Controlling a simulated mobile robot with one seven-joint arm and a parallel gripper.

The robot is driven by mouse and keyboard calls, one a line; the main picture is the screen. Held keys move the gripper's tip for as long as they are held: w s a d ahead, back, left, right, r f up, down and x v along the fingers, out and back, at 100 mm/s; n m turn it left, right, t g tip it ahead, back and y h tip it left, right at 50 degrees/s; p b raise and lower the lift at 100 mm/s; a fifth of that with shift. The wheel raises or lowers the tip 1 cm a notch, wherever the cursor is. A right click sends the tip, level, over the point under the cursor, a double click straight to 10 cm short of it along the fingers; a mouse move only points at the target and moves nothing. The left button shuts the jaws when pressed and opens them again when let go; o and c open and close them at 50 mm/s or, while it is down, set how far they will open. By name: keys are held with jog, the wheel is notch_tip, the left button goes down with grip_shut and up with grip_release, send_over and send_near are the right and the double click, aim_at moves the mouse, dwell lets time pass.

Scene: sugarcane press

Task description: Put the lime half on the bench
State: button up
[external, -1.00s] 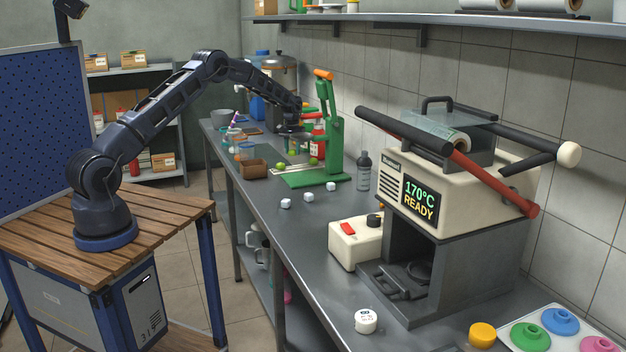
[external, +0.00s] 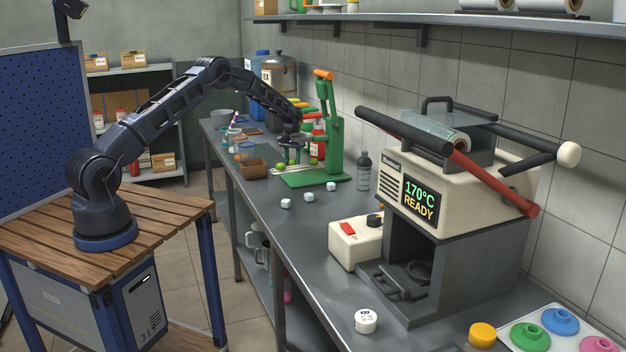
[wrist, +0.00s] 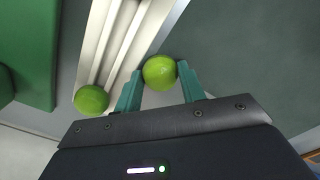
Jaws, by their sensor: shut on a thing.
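The lime half (wrist: 159,72) is bright green and sits between the two teal fingertips of my gripper (wrist: 158,86) in the wrist view; the gripper is shut on it. Only rounded green skin shows; any cut face is hidden. A second green lime piece (wrist: 90,100) lies to the left, apart from the fingers. A green piece (external: 313,161) shows by the press; I cannot tell there which one is held.
The green press (external: 328,140) stands close by; its base (wrist: 28,50) shows at left in the wrist view. Pale metal rails (wrist: 112,40) run beside the held lime. A brown box (external: 254,168) and jars stand left. White cubes (external: 308,196) lie in front, with bare bench around.

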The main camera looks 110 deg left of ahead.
jog(key=shift+f, duration=0.3)
jog(key=shift+d+f, duration=0.15)
jog(key=shift+f, duration=0.2)
jog(key=o, duration=1)
jog(key=shift+o, duration=0.2)
jog(key=shift+w+d, duration=0.1)
jog(key=shift+w+r, duration=0.1)
jog(key=shift+r, duration=0.5)
notch_tip(320, 180, up, 12)
jog(key=shift+s+a+r, duration=0.15)
jog(key=shift+s+a, duration=0.05)
jog(key=shift+a, duration=0.05)
